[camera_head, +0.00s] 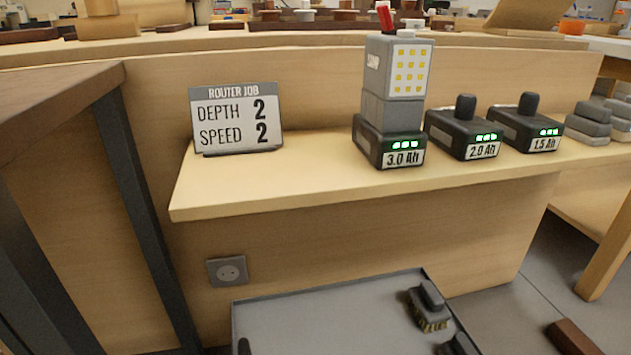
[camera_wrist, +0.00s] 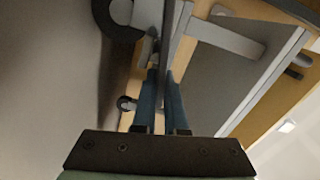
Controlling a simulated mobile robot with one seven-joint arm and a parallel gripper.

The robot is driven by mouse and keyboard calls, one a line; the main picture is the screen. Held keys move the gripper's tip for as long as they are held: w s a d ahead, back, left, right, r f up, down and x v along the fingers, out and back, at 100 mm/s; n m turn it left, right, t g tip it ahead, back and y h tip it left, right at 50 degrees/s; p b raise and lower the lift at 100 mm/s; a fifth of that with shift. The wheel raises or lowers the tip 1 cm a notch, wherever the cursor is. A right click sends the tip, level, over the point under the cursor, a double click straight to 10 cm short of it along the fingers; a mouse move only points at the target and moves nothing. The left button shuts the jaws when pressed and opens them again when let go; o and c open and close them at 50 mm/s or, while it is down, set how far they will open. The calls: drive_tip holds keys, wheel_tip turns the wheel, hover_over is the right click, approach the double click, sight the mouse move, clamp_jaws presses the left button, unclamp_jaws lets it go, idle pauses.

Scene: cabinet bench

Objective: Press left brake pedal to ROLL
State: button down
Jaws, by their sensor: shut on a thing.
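My gripper (camera_wrist: 161,74) shows in the wrist view with its two blue fingers close together. They are shut on a thin grey part (camera_wrist: 168,38) that runs up between the fingertips; what it belongs to is unclear. A dark wheel (camera_wrist: 124,20), apparently a caster, is at the upper left, and a smaller one (camera_wrist: 127,103) is left of the fingers. A light grey bar (camera_wrist: 225,38) lies to the right. I cannot make out which part is the left brake pedal, and no ROLL marking is readable. My gripper is outside the head view.
In the head view, a grey tray-like top (camera_head: 320,305) stands low in front of the bench. A sign (camera_head: 237,118) reads depth 2, speed 2. Batteries (camera_head: 465,135) stand on the wooden shelf (camera_head: 260,185). A dark table leg (camera_head: 145,210) is at left.

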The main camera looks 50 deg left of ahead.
drive_tip(key=shift+w+f+m+b, duration=0.1)
drive_tip(key=shift+f+m+b, duration=0.35)
drive_tip(key=shift+m, duration=0.75)
drive_tip(key=shift+f+m, duration=0.3)
drive_tip(key=shift+m, duration=1)
drive_tip(key=c, duration=1)
unclamp_jaws()
drive_tip(key=shift+o, duration=0.2)
drive_tip(key=v, duration=1.1)
drive_tip(key=shift+d+f, duration=0.1)
drive_tip(key=shift+d, duration=0.15)
drive_tip(key=shift+s+d, duration=0.45)
drive_tip(key=shift+d, duration=0.15)
